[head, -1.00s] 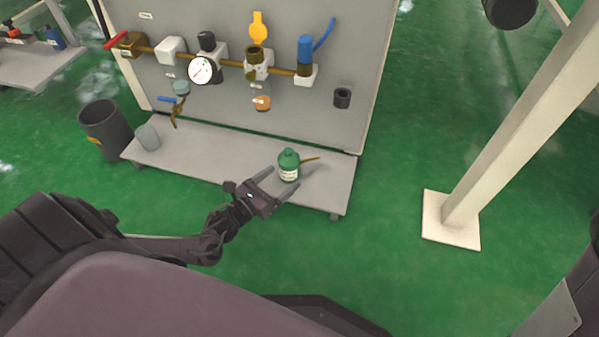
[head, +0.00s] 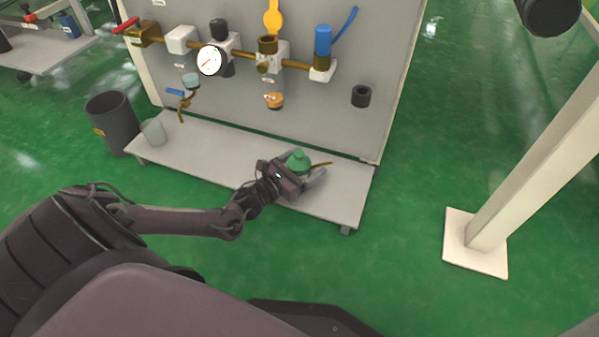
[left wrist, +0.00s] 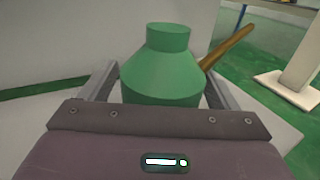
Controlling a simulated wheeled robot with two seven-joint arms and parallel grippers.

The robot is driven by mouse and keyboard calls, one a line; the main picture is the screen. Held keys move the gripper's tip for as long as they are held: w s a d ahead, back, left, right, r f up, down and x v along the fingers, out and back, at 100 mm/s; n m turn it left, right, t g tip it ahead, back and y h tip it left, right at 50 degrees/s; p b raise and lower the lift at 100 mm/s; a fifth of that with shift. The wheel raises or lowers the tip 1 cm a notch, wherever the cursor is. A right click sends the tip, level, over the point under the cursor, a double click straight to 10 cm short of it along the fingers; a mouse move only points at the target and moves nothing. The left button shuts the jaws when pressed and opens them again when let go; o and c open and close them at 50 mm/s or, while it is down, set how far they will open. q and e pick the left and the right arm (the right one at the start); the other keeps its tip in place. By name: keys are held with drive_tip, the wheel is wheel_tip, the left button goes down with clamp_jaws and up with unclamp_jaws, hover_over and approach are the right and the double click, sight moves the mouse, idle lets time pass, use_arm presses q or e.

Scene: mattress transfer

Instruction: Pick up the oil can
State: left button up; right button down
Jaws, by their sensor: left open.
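The green oil can (head: 299,160) stands upright on the low grey shelf (head: 215,158), near its right end, with a brown spout pointing right. My left gripper (head: 306,178) is at the can, with its fingers reaching along both sides of it. In the left wrist view the can (left wrist: 163,75) sits between the two open fingers, and a narrow gap shows on the left side. The can's lower part is hidden by the gripper body. My right gripper is not in view.
A grey panel with a gauge (head: 210,60), valves and pipes rises behind the shelf. A dark bin (head: 113,122) and a grey cup (head: 153,132) are at the left. A pale post (head: 535,150) stands on the right. Green floor lies open between.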

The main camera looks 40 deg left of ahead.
use_arm(q)
drive_tip(key=shift+c, duration=0.4)
drive_tip(key=c, duration=1.2)
drive_tip(key=shift+r, duration=0.1)
